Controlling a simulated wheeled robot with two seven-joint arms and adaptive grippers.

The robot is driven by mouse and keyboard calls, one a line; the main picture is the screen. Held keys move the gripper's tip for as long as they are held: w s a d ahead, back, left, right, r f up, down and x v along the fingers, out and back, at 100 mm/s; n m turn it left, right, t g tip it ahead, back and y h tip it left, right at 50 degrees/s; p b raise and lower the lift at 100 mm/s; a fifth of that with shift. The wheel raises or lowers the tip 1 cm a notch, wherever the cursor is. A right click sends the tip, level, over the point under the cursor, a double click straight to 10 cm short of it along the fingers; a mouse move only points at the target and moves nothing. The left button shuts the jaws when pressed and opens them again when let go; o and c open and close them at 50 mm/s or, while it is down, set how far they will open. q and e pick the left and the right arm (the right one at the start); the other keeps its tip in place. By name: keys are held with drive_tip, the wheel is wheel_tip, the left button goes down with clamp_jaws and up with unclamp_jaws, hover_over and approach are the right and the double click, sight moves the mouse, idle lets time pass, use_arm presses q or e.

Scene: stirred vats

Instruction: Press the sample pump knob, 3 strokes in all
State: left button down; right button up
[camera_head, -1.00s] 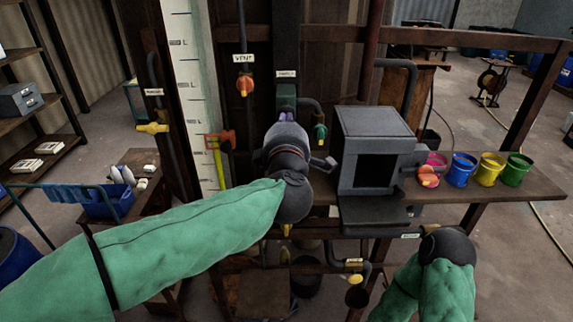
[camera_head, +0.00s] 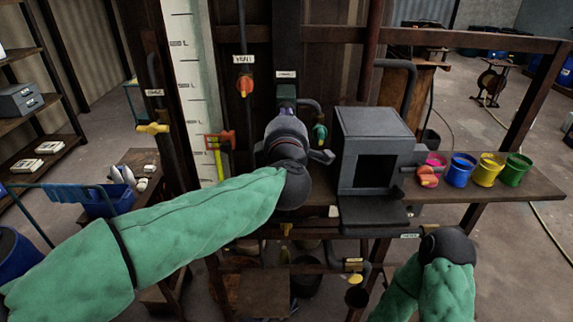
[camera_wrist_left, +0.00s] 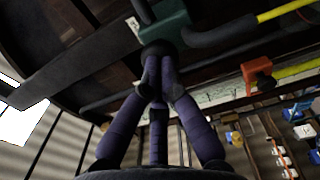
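The sample pump is a green housing (camera_head: 286,91) under a small white label on the dark post; it also shows at the top of the left wrist view (camera_wrist_left: 165,30). Its dark round knob (camera_wrist_left: 158,49) faces my left gripper (camera_wrist_left: 159,72). The purple fingers are closed together with their tips at the knob; I cannot tell whether they press on it. In the head view my left gripper (camera_head: 287,108) points up at the pump, covering its lower part and the knob. My right arm is at lower right, with its gripper out of sight.
A grey box (camera_head: 373,150) stands right of my left gripper. An orange-handled valve (camera_head: 245,86) and a green valve (camera_head: 320,133) flank the pump. A shelf carries pink, blue (camera_head: 461,170), yellow and green cups. A white level scale (camera_head: 196,90) stands left.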

use_arm(q)
drive_tip(key=shift+w, duration=0.4)
drive_tip(key=shift+s, duration=1.8)
drive_tip(key=shift+w, duration=0.15)
drive_tip(key=w, duration=0.3)
drive_tip(key=shift+w, duration=0.15)
idle(0.4)
drive_tip(key=shift+s, duration=1.8)
